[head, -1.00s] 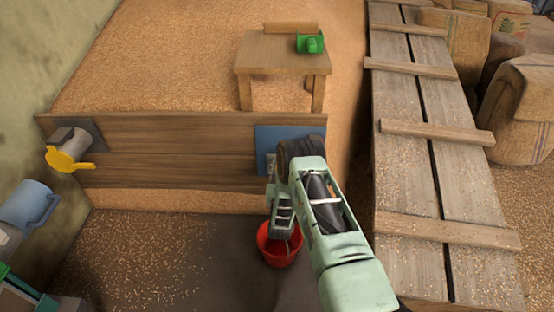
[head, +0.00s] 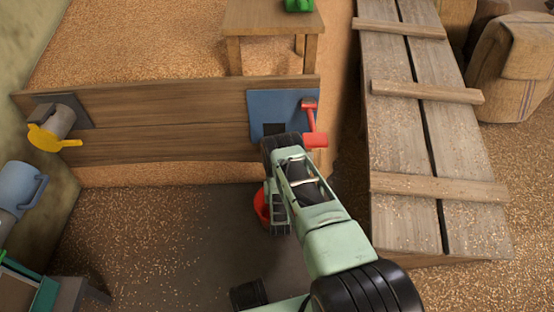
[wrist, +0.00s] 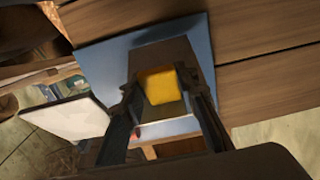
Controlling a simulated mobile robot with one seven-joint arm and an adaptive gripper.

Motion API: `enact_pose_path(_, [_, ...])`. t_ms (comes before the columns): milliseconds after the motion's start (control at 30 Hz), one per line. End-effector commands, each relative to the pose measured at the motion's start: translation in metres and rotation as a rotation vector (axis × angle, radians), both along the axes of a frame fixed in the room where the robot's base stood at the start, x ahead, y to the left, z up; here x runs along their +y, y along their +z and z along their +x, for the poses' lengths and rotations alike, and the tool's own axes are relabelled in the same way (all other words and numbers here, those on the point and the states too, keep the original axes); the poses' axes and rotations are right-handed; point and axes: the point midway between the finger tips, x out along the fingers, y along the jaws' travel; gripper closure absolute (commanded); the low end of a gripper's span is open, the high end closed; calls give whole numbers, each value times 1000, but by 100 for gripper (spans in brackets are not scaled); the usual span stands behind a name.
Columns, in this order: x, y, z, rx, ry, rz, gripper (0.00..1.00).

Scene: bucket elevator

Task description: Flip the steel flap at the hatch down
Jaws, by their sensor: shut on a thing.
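The blue hatch plate (head: 262,103) is fixed to the wooden board, with a dark square opening (head: 273,129) low in it. It also fills the middle of the wrist view (wrist: 105,75). My gripper (wrist: 165,95) has its fingers on either side of a yellow block (wrist: 160,86) in front of the plate. The block seems to sit on a grey-brown plate, likely the steel flap (wrist: 172,52); its exact tilt is unclear. In the head view my arm hides the fingertips and the flap. A red lever (head: 310,115) stands at the plate's right side.
A red bucket (head: 262,205) stands on the floor, partly behind my arm. A plank ramp (head: 400,150) runs along the right. A yellow-handled spout (head: 50,135) is on the board's left. A wooden table (head: 268,18) stands in the grain behind.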

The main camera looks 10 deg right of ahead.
Motion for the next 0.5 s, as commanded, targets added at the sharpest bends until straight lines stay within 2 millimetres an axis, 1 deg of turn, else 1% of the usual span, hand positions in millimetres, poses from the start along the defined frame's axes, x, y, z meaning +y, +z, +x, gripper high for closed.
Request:
enact_pose_path(33, [0,-11,0,11,1,1,100])
enact_pose_path(200, [0,-25,5,11,0,1,100])
enact_pose_path(500, [-1,-39,10,8,-1,1,100])
